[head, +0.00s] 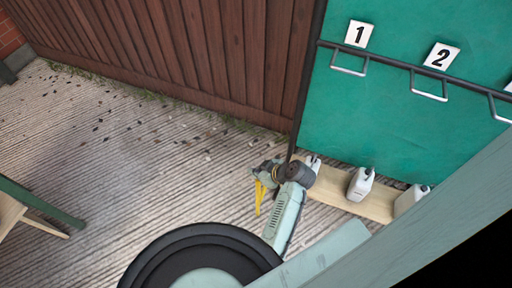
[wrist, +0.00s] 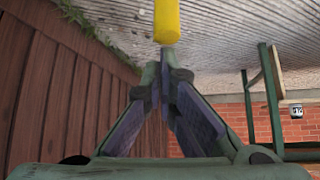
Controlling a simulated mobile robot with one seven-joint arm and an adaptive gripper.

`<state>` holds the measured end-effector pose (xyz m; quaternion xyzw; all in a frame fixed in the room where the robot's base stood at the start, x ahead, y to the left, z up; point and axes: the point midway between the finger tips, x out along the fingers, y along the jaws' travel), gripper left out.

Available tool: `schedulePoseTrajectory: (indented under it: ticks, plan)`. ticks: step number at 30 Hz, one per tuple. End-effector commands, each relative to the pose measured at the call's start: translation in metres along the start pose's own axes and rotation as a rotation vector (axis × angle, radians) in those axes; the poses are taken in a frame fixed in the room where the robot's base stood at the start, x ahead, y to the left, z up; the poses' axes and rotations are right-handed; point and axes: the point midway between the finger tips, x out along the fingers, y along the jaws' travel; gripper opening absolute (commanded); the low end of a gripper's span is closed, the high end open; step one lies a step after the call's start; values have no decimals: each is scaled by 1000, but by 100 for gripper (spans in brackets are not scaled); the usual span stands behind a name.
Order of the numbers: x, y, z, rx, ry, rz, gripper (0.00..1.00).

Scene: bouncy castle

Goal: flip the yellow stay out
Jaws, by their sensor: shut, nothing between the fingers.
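The yellow stay (head: 260,196) shows in the head view as a thin yellow piece beside the end of my arm. In the wrist view the yellow stay (wrist: 167,20) is a short, rounded bar coming in from the top edge, its end just beyond my fingertips. My gripper (wrist: 164,72) is shut with nothing between its fingers. Its tips look close to the stay's end; I cannot tell whether they touch. In the head view my gripper (head: 264,169) is small and partly hidden, at the left of the dark wrist joint. The stay's mounting is not clear.
A brown plank fence (head: 190,60) stands behind. A green panel (head: 400,110) with a dark rail and number plates 1 and 2 is at right. White containers (head: 360,184) stand by a wooden plank (head: 335,190). The decking (head: 120,150) at left is mostly clear.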

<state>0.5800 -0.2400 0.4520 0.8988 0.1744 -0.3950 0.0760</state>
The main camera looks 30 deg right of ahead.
Motion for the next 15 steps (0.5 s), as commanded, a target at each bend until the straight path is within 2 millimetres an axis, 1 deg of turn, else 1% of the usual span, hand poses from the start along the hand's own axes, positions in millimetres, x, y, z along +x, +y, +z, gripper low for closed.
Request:
schedulePoseTrajectory:
  ticks: [1, 5, 6, 9, 15]
  plan:
    - [5, 0, -10, -5, 3, -2, 0]
    - [21, -1, -38, -10, 8, -3, 0]
    - [17, 1, -39, -6, 8, 4, 0]
    - [-10, 3, -36, -4, 9, 6, 0]
    - [-51, 5, -37, -5, 9, 4, 0]
